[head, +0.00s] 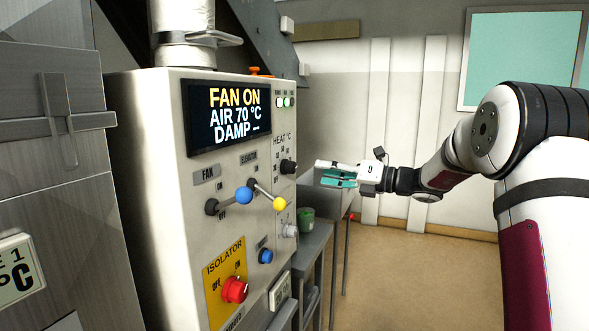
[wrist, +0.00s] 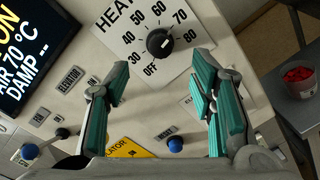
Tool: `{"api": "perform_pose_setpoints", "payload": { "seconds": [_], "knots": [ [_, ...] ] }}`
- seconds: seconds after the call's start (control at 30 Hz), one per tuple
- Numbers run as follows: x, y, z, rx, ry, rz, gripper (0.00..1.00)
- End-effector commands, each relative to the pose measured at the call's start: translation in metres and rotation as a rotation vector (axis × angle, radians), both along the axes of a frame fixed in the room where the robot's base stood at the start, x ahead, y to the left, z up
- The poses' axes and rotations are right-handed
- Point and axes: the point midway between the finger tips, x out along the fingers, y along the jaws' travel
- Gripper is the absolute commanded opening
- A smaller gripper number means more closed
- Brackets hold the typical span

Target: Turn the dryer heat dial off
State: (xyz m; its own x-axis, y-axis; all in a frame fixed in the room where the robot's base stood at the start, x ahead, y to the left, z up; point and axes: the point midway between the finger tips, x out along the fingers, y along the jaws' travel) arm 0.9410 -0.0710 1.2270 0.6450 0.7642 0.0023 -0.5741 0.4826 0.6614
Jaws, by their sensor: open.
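The heat dial (head: 288,167) is a round black knob on the right part of the control panel's front. In the wrist view the dial (wrist: 159,43) sits on a white scale plate marked OFF at the bottom and 30 to 80 around it. A small white mark shows on the knob, but I cannot tell exactly which number it meets. My gripper (head: 322,173) is open and empty, to the right of the dial and apart from it. In the wrist view its teal-padded fingers (wrist: 160,72) stand either side, with the dial beyond the gap.
The panel's display (head: 229,114) reads FAN ON, AIR 70 °C. Blue (head: 244,195) and yellow (head: 279,204) lever knobs stick out left of my gripper. A red isolator knob (head: 235,289) sits below. Floor at right is clear.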

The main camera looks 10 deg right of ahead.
Motion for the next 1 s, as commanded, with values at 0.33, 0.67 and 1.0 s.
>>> {"api": "perform_pose_setpoints", "payload": {
  "seconds": [0.33, 0.67, 1.0],
  "knots": [
    [0.043, 0.053, -0.001, -0.002, 0.000, 0.003, 0.50],
    [0.062, 0.075, -0.001, -0.003, 0.000, 0.001, 0.50],
    [0.063, 0.076, -0.001, -0.002, 0.001, 0.001, 0.39]
  ]
}}
